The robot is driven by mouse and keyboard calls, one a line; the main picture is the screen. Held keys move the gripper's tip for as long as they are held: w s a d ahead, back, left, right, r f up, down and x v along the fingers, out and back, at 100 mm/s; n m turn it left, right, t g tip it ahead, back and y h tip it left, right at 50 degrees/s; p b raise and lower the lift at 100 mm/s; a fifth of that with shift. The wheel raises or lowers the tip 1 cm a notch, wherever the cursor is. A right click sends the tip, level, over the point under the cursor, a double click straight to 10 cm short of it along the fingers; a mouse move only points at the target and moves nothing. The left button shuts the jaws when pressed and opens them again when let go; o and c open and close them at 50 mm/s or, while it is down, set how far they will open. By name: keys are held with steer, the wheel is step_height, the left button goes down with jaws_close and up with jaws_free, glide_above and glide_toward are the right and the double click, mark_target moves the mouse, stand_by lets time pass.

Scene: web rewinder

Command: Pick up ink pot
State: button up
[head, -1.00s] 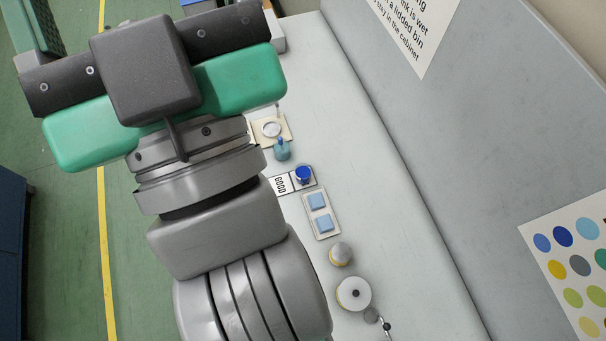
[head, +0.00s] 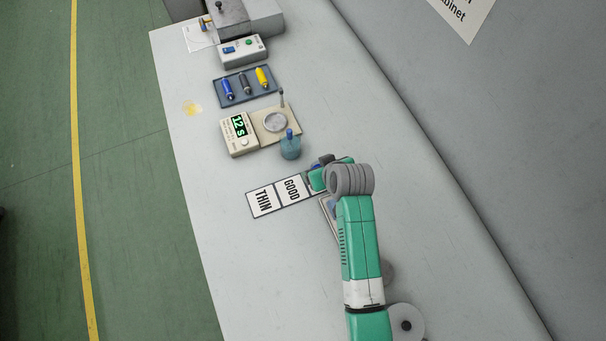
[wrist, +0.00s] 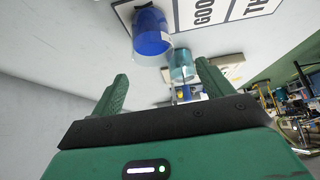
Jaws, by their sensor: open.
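The ink pot (wrist: 152,38) shows in the wrist view as a clear cup with blue ink, at the end of the labelled card strip (wrist: 222,10). In the head view my gripper (head: 318,178) is low over the right end of the strip, whose THIN and GOOD fields (head: 278,195) show.
A teal bottle with a blue cap (head: 290,148) stands close behind the strip. Beyond it are a timer (head: 238,134), a plate with a round dish (head: 275,122) and a tray of coloured tubes (head: 217,92). A tall grey panel (head: 420,100) runs along the right.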

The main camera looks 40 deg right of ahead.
step_height(320, 180, down, 2)
steer(key=shift+s, duration=0.15)
steer(key=x, duration=0.2)
steer(key=b+x, duration=0.1)
steer(key=x, duration=0.1)
steer(key=b+x, duration=0.1)
steer(key=x, duration=0.1)
steer(key=shift+s+d+f, duration=0.15)
steer(key=shift+d+f, duration=0.05)
steer(key=shift+d, duration=0.2)
steer(key=shift+w+f, duration=0.25)
steer(key=shift+c, duration=0.5)
steer(key=c, duration=1)
